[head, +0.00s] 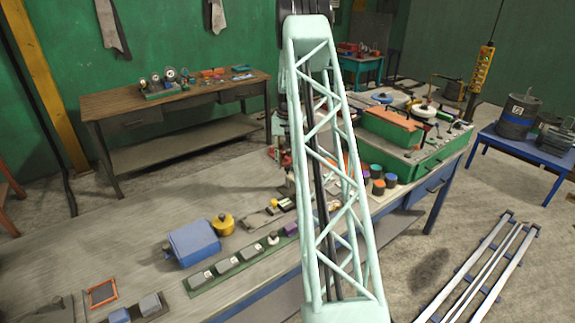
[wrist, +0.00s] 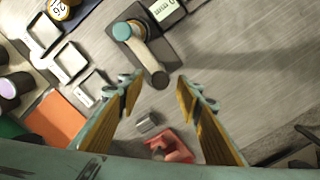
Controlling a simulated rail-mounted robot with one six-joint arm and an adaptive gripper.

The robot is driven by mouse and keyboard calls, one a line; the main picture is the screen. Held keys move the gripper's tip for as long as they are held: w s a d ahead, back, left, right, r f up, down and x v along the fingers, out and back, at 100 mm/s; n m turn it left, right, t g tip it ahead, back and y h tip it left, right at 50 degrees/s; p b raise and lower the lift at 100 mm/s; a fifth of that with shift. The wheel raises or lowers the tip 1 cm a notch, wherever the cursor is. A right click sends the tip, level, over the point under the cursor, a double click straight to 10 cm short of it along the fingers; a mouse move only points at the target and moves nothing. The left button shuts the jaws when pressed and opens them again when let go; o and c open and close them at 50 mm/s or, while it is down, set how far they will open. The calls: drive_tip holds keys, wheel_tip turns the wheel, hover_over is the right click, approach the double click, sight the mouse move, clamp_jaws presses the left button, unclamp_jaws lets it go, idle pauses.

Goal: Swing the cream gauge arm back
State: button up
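In the wrist view, the cream gauge arm (wrist: 148,61) is a short, rounded, beige-grey bar. It runs from a teal-capped pivot (wrist: 122,31) on a dark base (wrist: 150,40) down and right to a round free end. My gripper (wrist: 158,85) is open, its yellow-padded fingers spread to either side. The bar's free end shows between the fingertips; I see no finger touching it. The height gap between them is hard to judge. In the head view, my pale green lattice arm covers the middle of the bench, and I cannot make out the gauge arm or gripper clearly.
In the wrist view, a red part (wrist: 172,146) and a small metal block (wrist: 147,122) lie below the bar. Grey frames (wrist: 66,62) and an orange plate (wrist: 55,118) lie left. In the head view, a blue box (head: 193,243) and a green case (head: 425,150) flank my arm.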

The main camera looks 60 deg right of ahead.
drive_tip(key=shift+f, duration=0.25)
clamp_jaws()
